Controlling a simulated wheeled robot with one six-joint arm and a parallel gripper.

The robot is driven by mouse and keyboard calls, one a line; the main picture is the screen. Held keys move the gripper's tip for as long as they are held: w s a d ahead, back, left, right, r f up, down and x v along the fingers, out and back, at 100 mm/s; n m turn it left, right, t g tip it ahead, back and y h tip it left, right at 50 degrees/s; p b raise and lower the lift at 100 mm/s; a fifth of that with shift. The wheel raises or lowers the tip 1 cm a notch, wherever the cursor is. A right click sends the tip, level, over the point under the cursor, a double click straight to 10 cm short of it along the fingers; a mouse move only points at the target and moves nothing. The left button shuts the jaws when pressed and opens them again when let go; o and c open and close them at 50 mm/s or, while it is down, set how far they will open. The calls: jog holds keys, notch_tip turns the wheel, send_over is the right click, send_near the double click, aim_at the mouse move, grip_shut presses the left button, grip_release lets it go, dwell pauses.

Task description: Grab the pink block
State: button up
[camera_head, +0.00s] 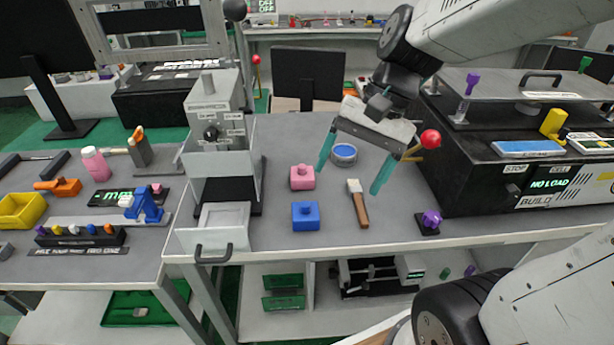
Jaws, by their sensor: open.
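The pink block (302,178) sits upright on the grey table, with a small knob on its top. It stands just behind the blue block (305,216), apart from it. My gripper (350,180) is open, with two teal fingers pointing down over the table to the right of the pink block. Nothing is held between the fingers. The left fingertip appears close to the right side of the pink block in the picture; whether they touch I cannot tell.
A brush with a wooden handle (359,204) and a round blue-rimmed tin (344,154) lie near my fingers. A grey press fixture (215,130) stands left. A black machine with a red-knobbed lever (430,139) stands right. The front middle of the table is clear.

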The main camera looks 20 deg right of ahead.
jog(key=w+d+f+m+y, duration=0.2)
jog(key=w+f+m+y, duration=0.25)
jog(key=w+m, duration=0.4)
jog(key=m+t+y, duration=0.2)
jog(key=m+t, duration=0.2)
jog(key=m, duration=0.2)
send_near(306, 171)
jog(key=shift+s+a+f, duration=0.15)
jog(key=shift+a+f, duration=0.1)
jog(key=shift+a, duration=0.25)
jog(key=shift+w+f+m+t, duration=0.2)
jog(key=shift+f+m+t, duration=0.05)
jog(key=shift+f+t, duration=0.05)
jog(key=shift+w+a+f, duration=0.15)
jog(key=shift+a+f, duration=0.05)
jog(key=shift+a, duration=0.1)
jog(key=x, duration=0.6)
jog(key=shift+w+a+f, duration=0.1)
jog(key=shift+a+f, duration=0.05)
jog(key=shift+a, duration=0.2)
jog(key=c, duration=1.2)
